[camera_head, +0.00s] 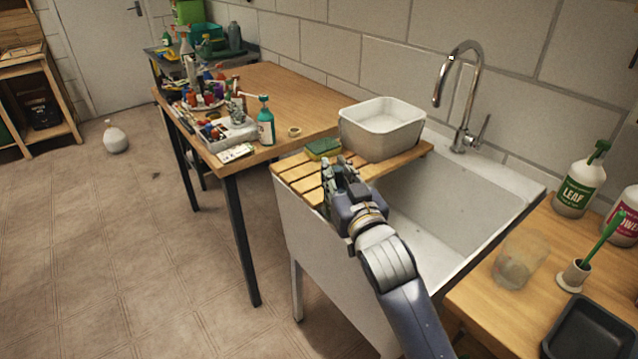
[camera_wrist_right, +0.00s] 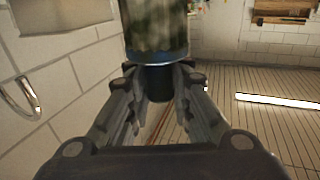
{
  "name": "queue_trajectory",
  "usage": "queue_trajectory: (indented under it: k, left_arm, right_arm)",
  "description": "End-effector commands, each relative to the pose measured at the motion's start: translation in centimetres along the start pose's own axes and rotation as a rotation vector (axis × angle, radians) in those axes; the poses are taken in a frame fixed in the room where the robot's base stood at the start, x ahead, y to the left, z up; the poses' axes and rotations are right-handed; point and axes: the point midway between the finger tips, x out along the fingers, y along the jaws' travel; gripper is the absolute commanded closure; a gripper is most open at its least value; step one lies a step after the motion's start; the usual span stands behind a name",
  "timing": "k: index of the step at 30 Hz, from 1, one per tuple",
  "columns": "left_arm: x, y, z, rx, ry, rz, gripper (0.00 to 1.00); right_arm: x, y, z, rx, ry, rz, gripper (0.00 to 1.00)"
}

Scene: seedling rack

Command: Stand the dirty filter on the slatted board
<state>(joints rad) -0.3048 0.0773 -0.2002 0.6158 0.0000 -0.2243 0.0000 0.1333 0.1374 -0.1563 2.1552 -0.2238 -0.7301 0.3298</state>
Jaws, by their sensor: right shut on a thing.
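The slatted board (camera_head: 297,178) is wooden and lies across the far end of the sink. My right gripper (camera_head: 338,170) is in front of the board's middle in the head view and covers part of its slats. In the right wrist view my right gripper (camera_wrist_right: 160,88) is shut on the dirty filter (camera_wrist_right: 156,32), a cylinder with a mottled dark green and grey body, a blue rim and a dark narrow end between the fingers. The filter's top is cut off there. In the head view it is mostly hidden by the gripper; its height over the board cannot be told. My left gripper is out of view.
A green and yellow sponge (camera_head: 323,149) and a white tub (camera_head: 382,128) stand on the board's back part. The sink basin (camera_head: 440,225) is open, with a tall tap (camera_head: 462,95) behind. A cluttered wooden table (camera_head: 290,85) is left; the board's left slats are clear.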

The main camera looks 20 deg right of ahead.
Motion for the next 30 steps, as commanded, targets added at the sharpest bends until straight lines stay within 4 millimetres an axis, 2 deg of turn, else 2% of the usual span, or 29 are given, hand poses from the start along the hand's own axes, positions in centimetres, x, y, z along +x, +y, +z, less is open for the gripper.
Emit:
queue_trajectory:
  k: [3,6,11,15,18,24,30]
  left_arm:
    - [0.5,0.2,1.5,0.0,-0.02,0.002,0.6]
    - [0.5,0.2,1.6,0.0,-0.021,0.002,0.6]
    - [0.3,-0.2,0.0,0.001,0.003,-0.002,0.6]
    - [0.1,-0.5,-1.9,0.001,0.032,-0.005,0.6]
    - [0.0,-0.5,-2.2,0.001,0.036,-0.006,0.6]
    - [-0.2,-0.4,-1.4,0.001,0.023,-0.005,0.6]
    - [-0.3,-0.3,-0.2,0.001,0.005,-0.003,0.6]
  right_arm:
    - [1.4,0.2,-1.0,-0.002,0.001,-0.002,1.0]
    - [2.1,0.2,-1.4,-0.003,-0.001,-0.004,1.0]
    - [4.7,0.5,-1.3,-0.004,-0.004,-0.003,1.0]
    - [7.8,0.8,-1.1,-0.005,-0.004,-0.002,1.0]
    - [9.9,1.0,-0.8,-0.004,-0.004,-0.002,1.0]
    - [13.9,1.3,-0.4,-0.004,-0.003,-0.003,1.0]
    - [16.9,1.6,-0.1,-0.002,-0.003,-0.003,1.0]
